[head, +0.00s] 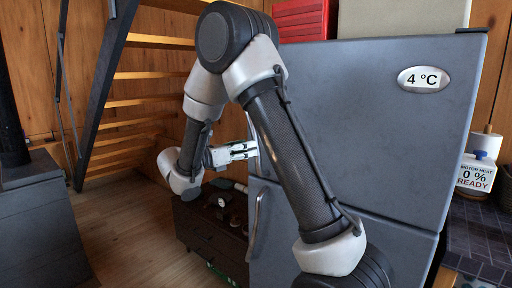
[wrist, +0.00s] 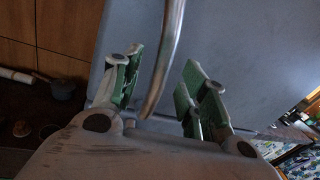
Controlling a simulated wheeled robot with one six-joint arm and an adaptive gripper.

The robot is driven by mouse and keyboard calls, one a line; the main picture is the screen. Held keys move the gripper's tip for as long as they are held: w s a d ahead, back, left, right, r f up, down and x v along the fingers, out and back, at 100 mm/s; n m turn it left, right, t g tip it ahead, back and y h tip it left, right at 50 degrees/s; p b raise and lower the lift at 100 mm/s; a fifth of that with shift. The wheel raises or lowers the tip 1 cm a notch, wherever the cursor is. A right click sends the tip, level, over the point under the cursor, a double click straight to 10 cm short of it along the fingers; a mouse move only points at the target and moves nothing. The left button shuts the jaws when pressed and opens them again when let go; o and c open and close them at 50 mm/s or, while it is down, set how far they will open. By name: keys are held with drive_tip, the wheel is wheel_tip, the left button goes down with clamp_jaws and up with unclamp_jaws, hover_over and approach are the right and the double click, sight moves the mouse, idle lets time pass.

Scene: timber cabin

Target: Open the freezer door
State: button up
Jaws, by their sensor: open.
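The grey fridge-freezer has a large upper door (head: 370,110) with a "4 °C" display and a lower door (head: 330,255) below a seam. Both look shut. A metal handle (head: 255,225) runs down the left side of the lower door. My gripper (head: 246,151) is at the left edge of the upper door, just above the seam, its tips partly hidden by my arm. In the wrist view my gripper (wrist: 163,68) is open, with a curved metal handle bar (wrist: 170,50) between its green-padded fingers. I cannot tell whether the fingers touch it.
A low dark shelf (head: 207,235) with small items stands left of the fridge. Wooden stairs (head: 140,75) and a dark stove (head: 40,220) are further left, with open floor between. A counter with a "READY" sign (head: 474,178) is at right.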

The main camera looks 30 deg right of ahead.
drive_tip(key=d, duration=0.5)
drive_tip(key=shift+w, duration=0.35)
clamp_jaws()
